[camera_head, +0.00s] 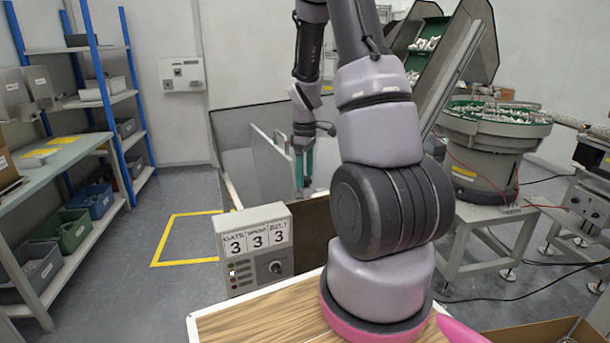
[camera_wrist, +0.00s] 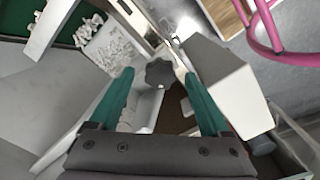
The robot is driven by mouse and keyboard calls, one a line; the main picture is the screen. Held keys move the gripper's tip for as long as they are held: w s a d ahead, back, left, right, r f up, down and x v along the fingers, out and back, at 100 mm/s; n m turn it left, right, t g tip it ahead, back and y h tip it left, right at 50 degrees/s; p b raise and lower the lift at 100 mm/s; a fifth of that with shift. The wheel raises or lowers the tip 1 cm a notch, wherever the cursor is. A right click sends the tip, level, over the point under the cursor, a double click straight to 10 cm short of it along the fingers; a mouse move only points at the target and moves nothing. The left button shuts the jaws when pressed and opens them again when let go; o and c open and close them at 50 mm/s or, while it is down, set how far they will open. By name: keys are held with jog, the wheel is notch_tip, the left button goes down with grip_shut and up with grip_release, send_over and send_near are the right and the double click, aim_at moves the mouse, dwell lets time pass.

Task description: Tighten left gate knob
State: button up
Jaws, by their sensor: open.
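A dark grey lobed knob (camera_wrist: 159,72) shows in the wrist view, just past and between my green fingertips. I take it for the gate knob, but cannot tell from the picture whether it is the left one. My gripper (camera_wrist: 159,75) is open, with one finger on each side of the knob and a visible gap around it. In the head view my gripper (camera_head: 304,168) points down beside a pale upright panel (camera_head: 272,162), behind the control box. I cannot make out the knob there.
A control box (camera_head: 258,245) reading 3, 3, 3 stands at the wooden worktop's edge. In the wrist view a white box-shaped body (camera_wrist: 238,88) is close to the right finger, and white parts (camera_wrist: 115,50) lie at upper left. A bowl feeder (camera_head: 495,130) stands at right.

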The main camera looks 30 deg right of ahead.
jog(key=shift+f, duration=0.25)
grip_shut()
jog(key=shift+m, duration=0.3)
jog(key=m, duration=1.2)
jog(key=shift+m, duration=0.4)
